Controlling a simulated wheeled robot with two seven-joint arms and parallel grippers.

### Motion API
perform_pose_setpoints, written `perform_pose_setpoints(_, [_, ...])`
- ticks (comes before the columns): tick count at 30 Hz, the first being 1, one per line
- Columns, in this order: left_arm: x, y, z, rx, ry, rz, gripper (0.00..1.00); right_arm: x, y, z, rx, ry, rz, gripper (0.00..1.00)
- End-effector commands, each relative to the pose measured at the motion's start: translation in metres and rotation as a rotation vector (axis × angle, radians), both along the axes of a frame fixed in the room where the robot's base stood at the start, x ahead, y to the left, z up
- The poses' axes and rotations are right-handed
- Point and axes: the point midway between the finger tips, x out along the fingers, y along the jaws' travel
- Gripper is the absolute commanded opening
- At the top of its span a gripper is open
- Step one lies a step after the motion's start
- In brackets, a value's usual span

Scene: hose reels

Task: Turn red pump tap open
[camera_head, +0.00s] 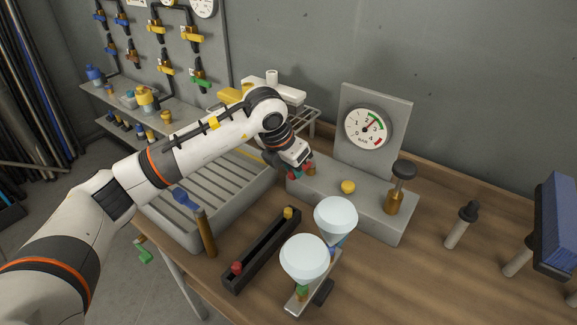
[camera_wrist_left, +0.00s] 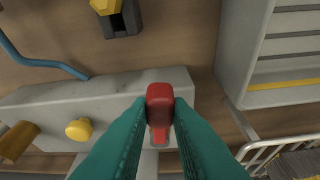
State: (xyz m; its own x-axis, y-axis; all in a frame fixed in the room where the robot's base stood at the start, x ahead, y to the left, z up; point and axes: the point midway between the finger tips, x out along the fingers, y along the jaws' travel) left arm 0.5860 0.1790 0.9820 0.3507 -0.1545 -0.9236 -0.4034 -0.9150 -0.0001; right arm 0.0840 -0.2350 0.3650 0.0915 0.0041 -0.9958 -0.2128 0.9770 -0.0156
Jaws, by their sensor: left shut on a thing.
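The red tap handle (camera_wrist_left: 160,92) shows in the left wrist view between the teal fingers of my left gripper (camera_wrist_left: 160,108). The fingers are shut on it, one on each side. The tap sits at one end of a grey pump block (camera_wrist_left: 122,95). In the head view, my left gripper (camera_head: 301,168) is at the left end of the grey pump block (camera_head: 330,203) and largely hides the tap. A round pressure gauge (camera_head: 366,128) stands on the block's back plate. My right gripper is not in view.
A yellow knob (camera_head: 348,187) and a brass plunger with a dark top (camera_head: 395,202) are on the block. Two pale funnels (camera_head: 304,257) and a black trough (camera_head: 262,250) stand in front. A ribbed grey tray (camera_head: 190,235) is on the left.

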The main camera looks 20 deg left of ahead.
Motion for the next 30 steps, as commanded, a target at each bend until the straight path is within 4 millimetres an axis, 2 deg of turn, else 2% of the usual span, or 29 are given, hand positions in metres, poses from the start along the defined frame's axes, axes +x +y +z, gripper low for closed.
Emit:
perform_pose_setpoints(13, [0.0000,-0.0006,0.0007,0.000,0.000,0.012,0.00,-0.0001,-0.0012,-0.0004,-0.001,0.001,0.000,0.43])
perform_pose_setpoints(14, [0.0000,-0.0006,0.0007,0.000,0.000,0.012,0.19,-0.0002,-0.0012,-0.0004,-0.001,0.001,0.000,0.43])
perform_pose_setpoints(18, [0.0000,-0.0005,0.0005,0.001,0.000,0.011,0.40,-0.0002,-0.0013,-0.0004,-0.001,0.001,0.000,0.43])
perform_pose_setpoints(26, [-0.0002,-0.0005,0.0005,0.000,0.000,0.011,0.40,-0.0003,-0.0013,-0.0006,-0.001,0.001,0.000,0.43])
perform_pose_setpoints(30, [-0.0032,0.0008,0.0094,-0.001,-0.002,0.010,0.40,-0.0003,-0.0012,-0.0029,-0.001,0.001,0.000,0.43])
